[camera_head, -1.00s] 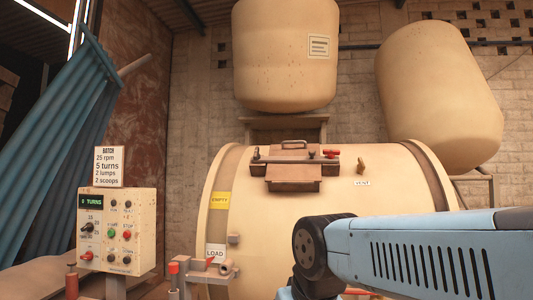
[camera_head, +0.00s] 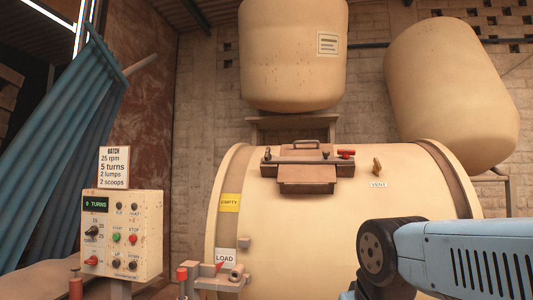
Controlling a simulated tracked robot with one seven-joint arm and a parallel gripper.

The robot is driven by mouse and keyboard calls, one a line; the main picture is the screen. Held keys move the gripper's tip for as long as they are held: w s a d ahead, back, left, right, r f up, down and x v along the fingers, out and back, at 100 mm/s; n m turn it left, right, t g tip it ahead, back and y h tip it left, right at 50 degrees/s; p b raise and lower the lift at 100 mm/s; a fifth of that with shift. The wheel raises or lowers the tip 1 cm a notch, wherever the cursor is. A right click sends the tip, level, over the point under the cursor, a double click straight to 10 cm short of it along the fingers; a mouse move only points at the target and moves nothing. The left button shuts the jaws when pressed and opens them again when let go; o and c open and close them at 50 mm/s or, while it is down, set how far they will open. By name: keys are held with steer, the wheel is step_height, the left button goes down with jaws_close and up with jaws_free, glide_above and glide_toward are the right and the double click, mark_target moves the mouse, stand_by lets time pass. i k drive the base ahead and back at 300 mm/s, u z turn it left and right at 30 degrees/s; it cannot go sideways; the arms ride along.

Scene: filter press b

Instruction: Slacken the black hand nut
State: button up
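The hatch (camera_head: 308,173) sits on top of a big cream drum (camera_head: 330,225), with a handle on its lid. A red-handled fitting (camera_head: 346,154) lies at the hatch's right end. My blue arm crosses the lower right, in front of the drum. My gripper is out of the picture, and nothing shows it touching the hatch.
A control box (camera_head: 123,235) with a turns display stands at left below a batch sign (camera_head: 114,168). A tan vent lever (camera_head: 377,167) is right of the hatch. Two large cream tanks (camera_head: 292,60) (camera_head: 450,95) hang above and behind. A blue curtain (camera_head: 65,150) hangs far left.

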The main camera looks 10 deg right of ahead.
mark_target(268, 155)
steer(key=z, duration=0.05)
steer(key=i, duration=0.95)
steer(key=u, duration=0.1)
